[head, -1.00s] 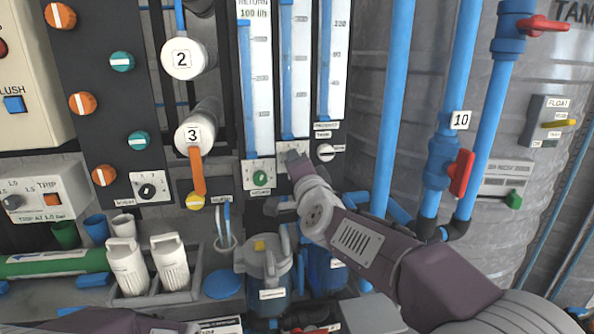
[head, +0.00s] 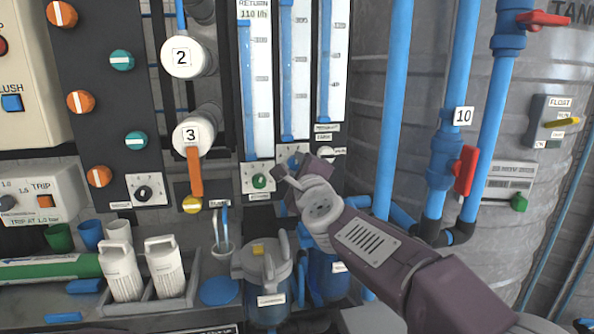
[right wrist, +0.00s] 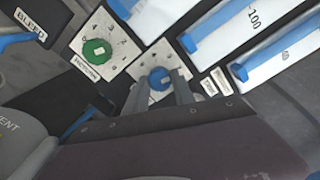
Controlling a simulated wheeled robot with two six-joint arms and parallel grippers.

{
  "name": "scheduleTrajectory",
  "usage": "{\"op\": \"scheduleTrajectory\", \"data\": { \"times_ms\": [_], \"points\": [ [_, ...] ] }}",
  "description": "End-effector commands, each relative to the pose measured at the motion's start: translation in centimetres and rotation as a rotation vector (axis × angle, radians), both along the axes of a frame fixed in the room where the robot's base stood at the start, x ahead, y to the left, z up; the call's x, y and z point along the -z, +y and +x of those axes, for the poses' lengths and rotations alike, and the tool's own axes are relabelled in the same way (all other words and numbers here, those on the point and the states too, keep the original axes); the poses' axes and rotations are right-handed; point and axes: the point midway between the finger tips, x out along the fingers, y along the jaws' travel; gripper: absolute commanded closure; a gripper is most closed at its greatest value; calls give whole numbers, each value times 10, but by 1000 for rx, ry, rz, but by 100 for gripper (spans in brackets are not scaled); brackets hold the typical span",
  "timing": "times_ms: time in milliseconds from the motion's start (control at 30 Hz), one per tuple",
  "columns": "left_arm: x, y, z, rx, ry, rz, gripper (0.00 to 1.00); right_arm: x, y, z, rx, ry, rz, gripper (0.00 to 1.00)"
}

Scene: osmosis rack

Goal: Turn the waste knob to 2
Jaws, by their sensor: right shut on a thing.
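A blue knob (right wrist: 158,78) with a small white mark sits on a pale dial plate (right wrist: 150,58) below the middle flow tube in the right wrist view. Its label is hidden, so I cannot read whether it says waste. My right gripper (right wrist: 160,88) is shut on this knob, one finger on each side. In the head view the blue knob (head: 291,161) is partly covered by my right gripper (head: 289,174). The number it points at is too small to tell. The green return knob (head: 259,181) is just left of it. My left gripper is not in view.
A small white-and-dark knob (head: 327,152) is close on the right. A blue vertical pipe (head: 391,110) and a red valve handle (head: 466,170) stand further right. A lidded jar (head: 265,285) is below. An orange lever (head: 195,172) is to the left.

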Motion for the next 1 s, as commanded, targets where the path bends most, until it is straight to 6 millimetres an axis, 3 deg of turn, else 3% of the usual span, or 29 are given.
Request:
{"op": "scheduleTrajectory", "data": {
  "times_ms": [300, 867, 900, 933, 1000],
  "points": [
    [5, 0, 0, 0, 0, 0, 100, 2, 1, 0, -1, 24, 108, 100],
    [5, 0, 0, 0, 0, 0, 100, 2, 0, 0, 0, 29, 131, 100],
    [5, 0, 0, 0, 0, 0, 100, 2, 1, 0, 0, 29, 130, 59],
    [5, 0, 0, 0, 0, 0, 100, 2, 0, 0, 0, 29, 130, 50],
    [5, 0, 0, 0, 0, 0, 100, 1, 0, 0, 0, 28, 130, 48]
  ]
}}
